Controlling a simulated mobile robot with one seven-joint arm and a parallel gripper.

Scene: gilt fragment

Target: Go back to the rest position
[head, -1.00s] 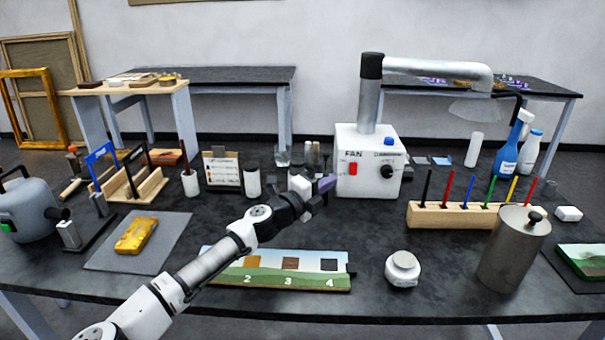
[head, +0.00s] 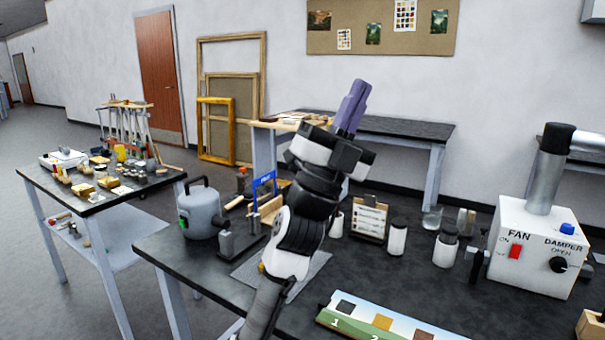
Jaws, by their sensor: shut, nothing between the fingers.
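My gripper (head: 351,106) is raised in front of the camera, above the dark workbench (head: 382,275). Its purple fingers point up and are closed together with nothing between them. My arm rises from the bottom of the view and hides part of the grey mat and the rack behind it. The gripper touches nothing on the bench.
A fan box (head: 535,248) with a metal duct stands at the right. A grey pot (head: 201,212) stands at the bench's left end. A side table (head: 100,195) full of items stands left, across a floor gap.

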